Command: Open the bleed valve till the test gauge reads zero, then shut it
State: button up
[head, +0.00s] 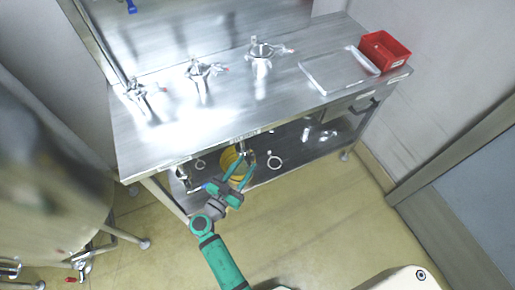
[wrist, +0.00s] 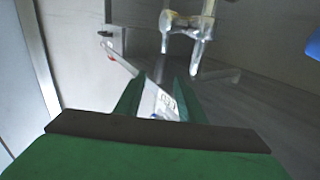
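My gripper (head: 243,168) is at the front edge of the steel bench in the head view, in front of its lower shelf. In the wrist view its two green fingers (wrist: 160,84) stand apart. A pale bar with a dark-lettered label (wrist: 163,103) shows between them, with a red bit near its far end; I cannot tell whether they touch it. A metal tap-like fitting (wrist: 188,25) hangs beyond the fingers. A small metal fitting (head: 250,155) is beside the fingers in the head view. I cannot tell which fitting is the bleed valve. No gauge reading is legible.
The bench top (head: 150,150) carries several metal fittings with red tips, including one in the middle (head: 199,70), a flat tray (head: 335,72) and a red bin (head: 384,50). A yellow bucket (head: 230,162) is on the lower shelf. Open floor (head: 300,215) lies in front.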

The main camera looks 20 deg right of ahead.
jog(key=x, duration=0.9)
jog(key=shift+d, duration=0.15)
jog(key=shift+w, duration=0.1)
grip_shut()
